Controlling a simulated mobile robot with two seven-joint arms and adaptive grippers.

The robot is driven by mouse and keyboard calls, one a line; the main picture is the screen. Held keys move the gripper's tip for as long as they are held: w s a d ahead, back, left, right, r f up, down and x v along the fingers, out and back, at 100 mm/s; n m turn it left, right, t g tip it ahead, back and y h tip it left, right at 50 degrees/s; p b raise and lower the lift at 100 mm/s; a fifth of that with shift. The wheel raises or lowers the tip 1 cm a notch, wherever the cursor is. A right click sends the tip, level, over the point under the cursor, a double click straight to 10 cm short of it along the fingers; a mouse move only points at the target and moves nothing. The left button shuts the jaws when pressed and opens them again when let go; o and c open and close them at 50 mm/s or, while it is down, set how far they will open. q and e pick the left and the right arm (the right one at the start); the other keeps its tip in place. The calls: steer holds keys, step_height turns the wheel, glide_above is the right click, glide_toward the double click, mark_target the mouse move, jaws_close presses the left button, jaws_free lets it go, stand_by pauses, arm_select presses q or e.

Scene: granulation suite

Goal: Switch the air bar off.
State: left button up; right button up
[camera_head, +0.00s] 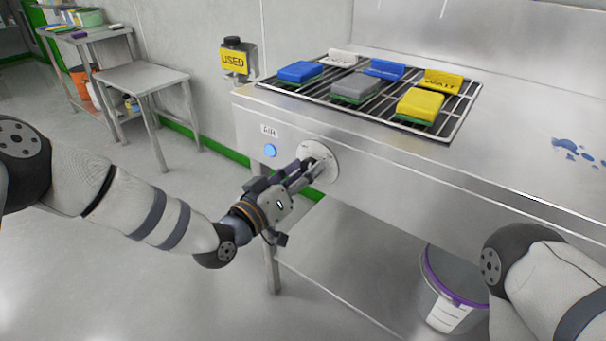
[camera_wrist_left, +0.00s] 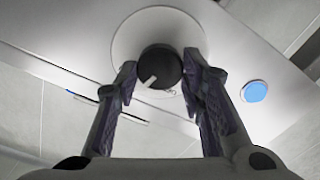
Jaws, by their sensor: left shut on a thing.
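The air control is a black round knob (camera_wrist_left: 161,66) on a white round plate (camera_head: 331,172) on the bench's steel front panel. A white mark on the knob points to the lower left in the wrist view. An "AIR" label (camera_head: 269,131) sits above a lit blue round lamp (camera_head: 270,151) left of the plate; the lamp also shows in the wrist view (camera_wrist_left: 255,91). My left gripper (camera_head: 312,168) is at the plate, its fingers on either side of the knob and shut on it. The fingers hide most of the knob in the head view. My right gripper is out of view.
A wire rack (camera_head: 352,112) on the bench top holds several coloured sponges. A black-capped bottle labelled "USED" (camera_head: 235,62) hangs at the bench's left end. A bucket with a purple rim (camera_head: 440,290) stands below. Floor on the left is clear.

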arm_select(q)
steer(key=shift+f+n+b, duration=0.2)
steer(key=shift+n+b, duration=2.25)
steer(key=shift+n, duration=3.55)
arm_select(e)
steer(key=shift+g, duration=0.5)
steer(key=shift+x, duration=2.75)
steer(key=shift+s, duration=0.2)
arm_select(q)
steer(key=o, duration=1.1)
steer(key=shift+o, duration=0.2)
steer(key=shift+r, duration=0.1)
steer(key=v, duration=1.2)
